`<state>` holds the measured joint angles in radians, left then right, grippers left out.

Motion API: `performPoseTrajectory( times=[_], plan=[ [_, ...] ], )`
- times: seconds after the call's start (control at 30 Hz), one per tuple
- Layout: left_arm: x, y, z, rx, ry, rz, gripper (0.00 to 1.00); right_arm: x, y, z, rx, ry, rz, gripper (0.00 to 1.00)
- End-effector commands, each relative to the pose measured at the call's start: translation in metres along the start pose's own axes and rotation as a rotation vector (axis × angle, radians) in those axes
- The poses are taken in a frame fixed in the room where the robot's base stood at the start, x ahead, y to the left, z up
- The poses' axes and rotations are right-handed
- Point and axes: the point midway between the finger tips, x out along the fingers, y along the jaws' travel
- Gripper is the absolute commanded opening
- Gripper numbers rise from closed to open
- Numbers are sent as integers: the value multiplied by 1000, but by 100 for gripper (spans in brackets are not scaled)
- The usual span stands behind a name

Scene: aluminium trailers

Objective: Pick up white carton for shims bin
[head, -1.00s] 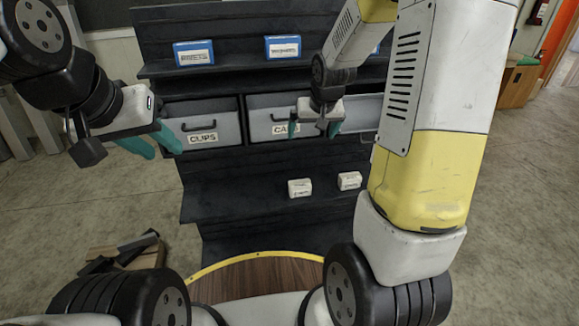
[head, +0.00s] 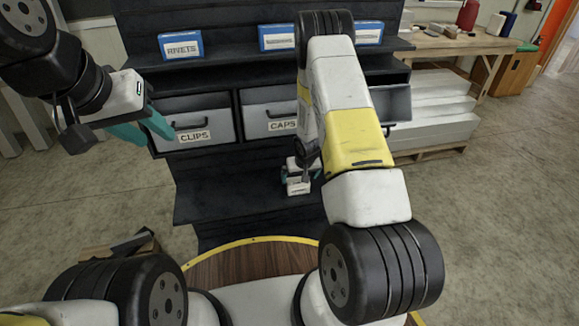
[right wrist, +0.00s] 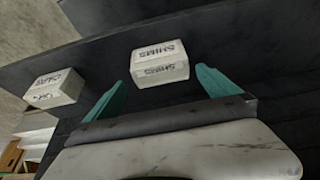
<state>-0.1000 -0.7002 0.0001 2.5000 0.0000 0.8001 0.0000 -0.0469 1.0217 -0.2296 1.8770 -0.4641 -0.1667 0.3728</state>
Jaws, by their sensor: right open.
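A white carton labelled SHIMS (right wrist: 160,66) sits on the dark lower shelf and lies between my right gripper's teal fingertips (right wrist: 160,80) in the right wrist view. The fingers are open and do not visibly press on it. In the head view my right gripper (head: 300,174) is down at the white carton (head: 298,188), and my arm hides much of that area. A second white carton (right wrist: 54,89) stands to the left in the right wrist view; its label is hard to read. My left gripper (head: 144,128) is open and empty, in front of the CLIPS bin. No bin shows a SHIMS label.
The grey CLIPS bin (head: 194,122) and CAPS bin (head: 265,122) sit in the rack's middle row. A third grey bin (head: 393,102) is partly hidden by my right arm. Blue boxes, one marked RIVETS (head: 181,46), line the shelf above. A workbench (head: 450,42) stands at right.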

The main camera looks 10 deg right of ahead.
Motion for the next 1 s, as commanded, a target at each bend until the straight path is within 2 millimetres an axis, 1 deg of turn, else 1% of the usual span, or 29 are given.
performPoseTrajectory(
  times=[0.03, 0.1, 0.2, 0.33, 0.53, 0.57, 0.6, 0.67, 0.8, 0.87, 1.0],
  plan=[
    [0, 0, 0, 0, 0, 0, 36, 9, -1, 2, -2, -3, 0, 100],
    [0, 0, 0, 0, 0, 0, 36, 20, -2, 3, -2, -4, 1, 100],
    [0, 0, 0, 0, 0, 0, 36, 33, -2, 2, 0, -3, 1, 100],
    [0, 0, 0, 0, 0, 0, 36, 41, -2, 2, -1, -2, 0, 100],
    [0, 0, 0, 0, 0, 0, 36, 41, -2, 2, 0, -1, 0, 100],
    [0, 0, 0, 0, 0, 0, 36, 41, -2, 2, 0, -1, 0, 96],
    [0, 0, 0, 0, 0, 0, 36, 41, -2, 2, 0, -1, 0, 88],
    [0, 0, 0, 0, 0, 0, 36, 40, -2, 2, 0, -1, 0, 76],
    [0, 0, 0, 0, 0, 0, 36, 40, -2, 2, 0, -1, 0, 49],
    [0, 0, 0, 0, 0, 0, 36, 40, -2, 2, 0, -1, 0, 37],
    [0, 0, 0, 0, 0, 0, 36, 40, -2, 1, 0, 0, 0, 37]
  ],
)
